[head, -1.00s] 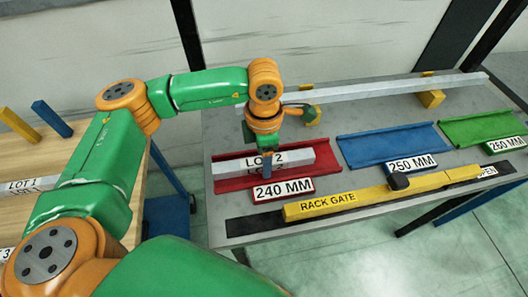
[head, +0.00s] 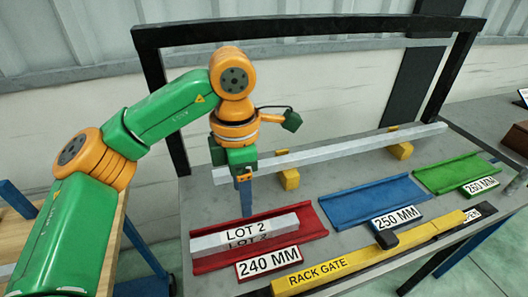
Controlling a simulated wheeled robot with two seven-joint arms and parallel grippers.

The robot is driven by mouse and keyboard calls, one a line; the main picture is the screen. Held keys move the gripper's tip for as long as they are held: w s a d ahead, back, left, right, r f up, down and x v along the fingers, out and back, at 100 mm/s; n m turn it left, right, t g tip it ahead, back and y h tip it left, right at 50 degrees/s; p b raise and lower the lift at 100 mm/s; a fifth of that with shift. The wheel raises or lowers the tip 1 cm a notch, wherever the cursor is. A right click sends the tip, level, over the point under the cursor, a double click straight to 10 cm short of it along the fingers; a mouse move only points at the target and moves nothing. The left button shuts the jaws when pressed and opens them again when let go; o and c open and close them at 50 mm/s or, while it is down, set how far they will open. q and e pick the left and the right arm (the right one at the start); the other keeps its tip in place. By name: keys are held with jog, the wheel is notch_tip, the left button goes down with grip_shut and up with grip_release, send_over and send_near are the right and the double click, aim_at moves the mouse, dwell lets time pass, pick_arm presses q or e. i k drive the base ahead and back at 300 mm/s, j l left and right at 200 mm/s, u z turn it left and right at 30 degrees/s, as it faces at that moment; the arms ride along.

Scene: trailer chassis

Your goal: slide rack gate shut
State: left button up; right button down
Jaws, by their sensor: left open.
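The rack gate (head: 345,266) is a long yellow bar along the front of the grey table, labelled RACK GATE, with a black knob (head: 386,240) near its middle. Its right end lies beside a partly covered white label (head: 481,212). My left gripper (head: 244,203) is open and points down, empty, above and behind the silver LOT 2 bar (head: 210,243). That bar lies in the red tray (head: 312,222), marked 240 MM. The gripper is well back from the gate and not touching it. The gate's near left part runs toward the bottom edge of the picture. My right gripper is not in view.
A blue tray (head: 345,204) and a green tray (head: 440,175) stand to the right of the red one. A long silver bar (head: 340,153) rests on yellow blocks (head: 289,179) behind them. A black frame (head: 300,27) rises at the back.

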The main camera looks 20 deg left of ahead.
aim_at(388, 244)
jog(key=k+l, duration=0.85)
